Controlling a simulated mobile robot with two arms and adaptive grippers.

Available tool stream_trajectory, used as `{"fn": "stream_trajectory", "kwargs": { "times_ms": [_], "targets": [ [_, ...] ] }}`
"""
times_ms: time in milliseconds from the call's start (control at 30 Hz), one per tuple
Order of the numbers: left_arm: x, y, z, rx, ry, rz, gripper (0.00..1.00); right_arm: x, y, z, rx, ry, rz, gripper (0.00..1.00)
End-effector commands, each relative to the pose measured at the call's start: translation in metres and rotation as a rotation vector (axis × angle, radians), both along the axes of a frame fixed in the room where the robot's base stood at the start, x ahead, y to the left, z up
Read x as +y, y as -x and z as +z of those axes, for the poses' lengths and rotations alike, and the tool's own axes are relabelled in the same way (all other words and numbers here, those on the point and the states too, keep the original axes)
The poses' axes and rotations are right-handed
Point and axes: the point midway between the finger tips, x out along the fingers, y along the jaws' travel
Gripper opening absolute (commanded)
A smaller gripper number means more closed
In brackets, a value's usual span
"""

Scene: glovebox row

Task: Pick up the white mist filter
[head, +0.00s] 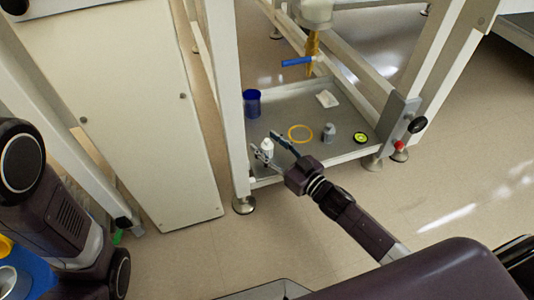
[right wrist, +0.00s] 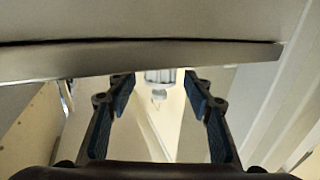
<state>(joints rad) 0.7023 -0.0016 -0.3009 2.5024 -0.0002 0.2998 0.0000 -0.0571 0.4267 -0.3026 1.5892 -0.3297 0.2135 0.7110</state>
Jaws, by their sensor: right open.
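A small white cylinder, which I take to be the mist filter (head: 267,147), shows near the front left corner of the low grey shelf (head: 285,110) in the head view. My right gripper (head: 264,141) is open, and its fingers appear on either side of this white piece. I cannot tell how deep it is between them, and nothing is gripped. My left gripper is out of view.
The shelf also holds a blue cup (head: 252,103), a yellow ring (head: 300,133), a grey bottle (head: 329,133), a white flat piece (head: 327,99) and a yellow-black round item (head: 361,139). Frame posts (head: 229,100) flank the shelf. A blue-handled valve (head: 297,61) hangs above.

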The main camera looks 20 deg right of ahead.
Motion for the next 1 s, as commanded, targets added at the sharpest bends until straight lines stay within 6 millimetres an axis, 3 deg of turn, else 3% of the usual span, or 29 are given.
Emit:
{"fn": "stream_trajectory", "kwargs": {
  "times_ms": [267, 600, 1000],
  "targets": [
    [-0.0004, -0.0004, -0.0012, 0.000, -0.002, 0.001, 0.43, 0.0012, -0.0023, 0.0008, 0.000, 0.000, 0.000, 0.47],
    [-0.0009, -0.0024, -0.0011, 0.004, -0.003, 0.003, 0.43, 0.0010, -0.0022, 0.0006, 0.000, 0.000, 0.000, 0.10],
    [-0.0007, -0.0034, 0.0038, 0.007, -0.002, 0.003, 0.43, 0.0011, -0.0021, 0.0071, -0.001, 0.000, 0.001, 0.09]
  ]
}}
